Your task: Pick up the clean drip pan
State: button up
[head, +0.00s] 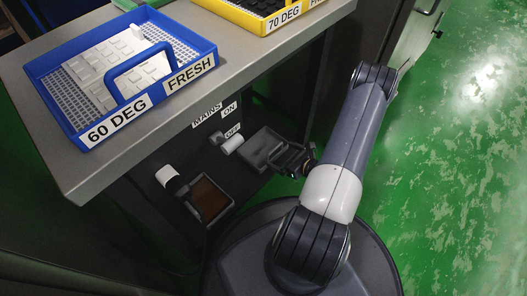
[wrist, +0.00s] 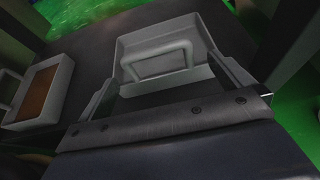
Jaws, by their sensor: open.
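The clean drip pan (head: 262,146) is an empty grey tray with a raised loop handle. It lies on the low dark shelf under the bench. In the wrist view the pan (wrist: 165,36) is straight ahead, its handle (wrist: 158,62) facing me. My gripper (wrist: 165,78) is open, one finger to each side of the handle, with visible space between fingers and handle. In the head view my gripper (head: 297,160) is at the pan's right end, partly hiding its handle.
A second pan (head: 209,199) with brown contents lies to the left, also in the wrist view (wrist: 40,92). A white-ended cylinder (head: 167,174) is near it. A MAINS switch (head: 231,143) is beside the clean pan. A blue tray (head: 128,70) and a yellow tray (head: 262,15) stand on the bench.

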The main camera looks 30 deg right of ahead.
aim_at(275, 152)
jog(key=shift+b+x, duration=0.9)
jog(key=shift+x, duration=1.35)
jog(key=shift+a+r, duration=0.1)
jog(key=shift+c, duration=0.2)
jog(key=c, duration=1.4)
